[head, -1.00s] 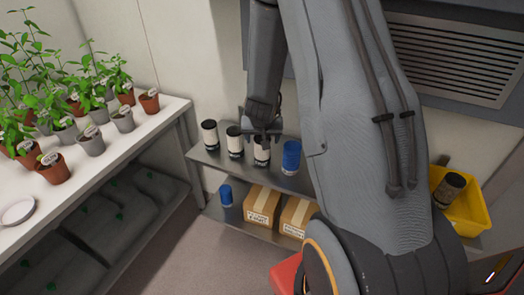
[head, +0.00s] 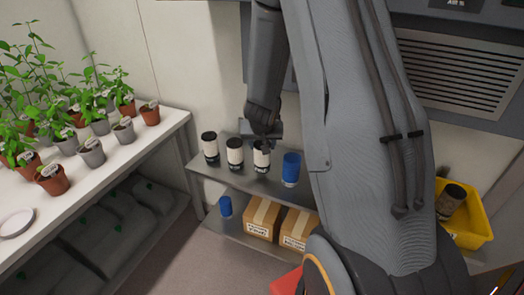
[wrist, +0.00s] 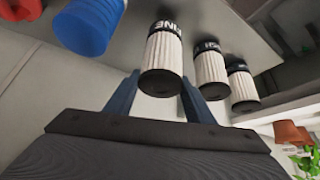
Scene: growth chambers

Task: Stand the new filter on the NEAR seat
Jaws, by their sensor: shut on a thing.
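My gripper (head: 262,142) is shut on a pleated white filter with dark ends (head: 261,160), the rightmost of three similar ones at the upper shelf. In the wrist view the held filter (wrist: 163,62) stands between my two fingers (wrist: 158,97), with part of a label showing on its dark band. I cannot tell whether its base still touches the shelf. Two other white filters, the left one (head: 210,147) and the middle one (head: 235,153), stand to its left in the head view. I cannot make out the near seat in either view.
A blue canister (head: 291,168) stands just right of the held filter on the upper shelf (head: 205,172). Below are a smaller blue canister (head: 225,206) and two cardboard boxes (head: 262,217). A yellow bin (head: 474,219) holds a brownish filter (head: 450,200). A plant bench (head: 140,143) borders the left.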

